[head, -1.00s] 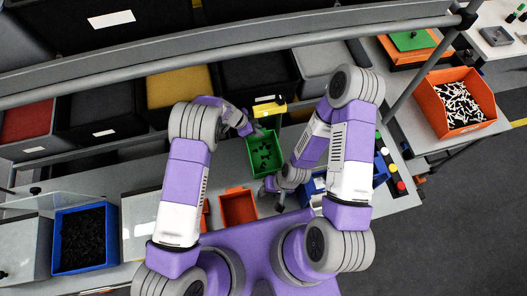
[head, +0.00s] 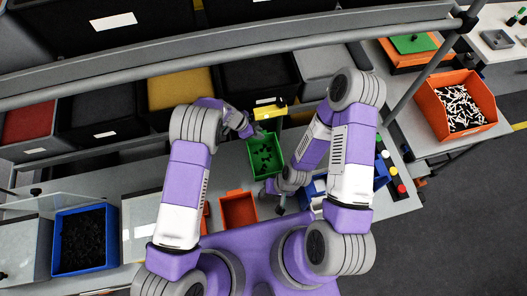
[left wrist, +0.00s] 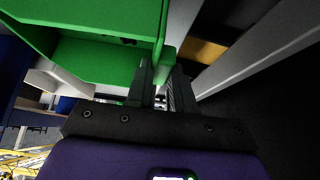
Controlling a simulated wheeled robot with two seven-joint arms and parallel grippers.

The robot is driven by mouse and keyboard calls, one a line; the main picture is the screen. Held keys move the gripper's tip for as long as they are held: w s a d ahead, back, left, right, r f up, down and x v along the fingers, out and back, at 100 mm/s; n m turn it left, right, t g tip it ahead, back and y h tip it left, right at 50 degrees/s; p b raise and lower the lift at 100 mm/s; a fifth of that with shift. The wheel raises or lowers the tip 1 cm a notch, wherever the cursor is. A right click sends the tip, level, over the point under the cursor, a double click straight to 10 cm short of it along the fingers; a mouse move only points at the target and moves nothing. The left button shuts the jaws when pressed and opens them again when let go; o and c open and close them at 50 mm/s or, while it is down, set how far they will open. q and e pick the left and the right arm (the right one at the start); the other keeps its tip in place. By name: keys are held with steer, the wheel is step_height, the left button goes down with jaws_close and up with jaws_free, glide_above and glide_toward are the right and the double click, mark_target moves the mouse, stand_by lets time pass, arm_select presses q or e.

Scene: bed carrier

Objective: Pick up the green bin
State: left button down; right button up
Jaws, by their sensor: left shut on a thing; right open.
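The green bin (head: 256,168) holds dark pieces and stands out over the bench in the head view, in front of the shelf. My left gripper (head: 257,134) is at the bin's far edge and shut on it. In the left wrist view the green bin (left wrist: 100,62) fills the upper left, and the fingers of my left gripper (left wrist: 165,80) close on its rim. My right gripper (head: 276,190) is open, below and right of the bin.
An orange bin (head: 239,209) sits on the bench (head: 398,207) just below the green bin. A yellow bin (head: 270,109) is behind it. A blue bin (head: 84,238) with dark pieces stands at the left. A shelf rail (head: 230,56) crosses above my arms.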

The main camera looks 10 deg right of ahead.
arm_select(q)
steer(key=shift+a+r, duration=0.4)
steer(key=shift+r, duration=0.05)
steer(key=a+r, duration=0.7)
steer(key=a, duration=0.6)
steer(key=shift+a+p, duration=0.15)
steer(key=shift+p, duration=0.2)
steer(key=shift+r, duration=0.1)
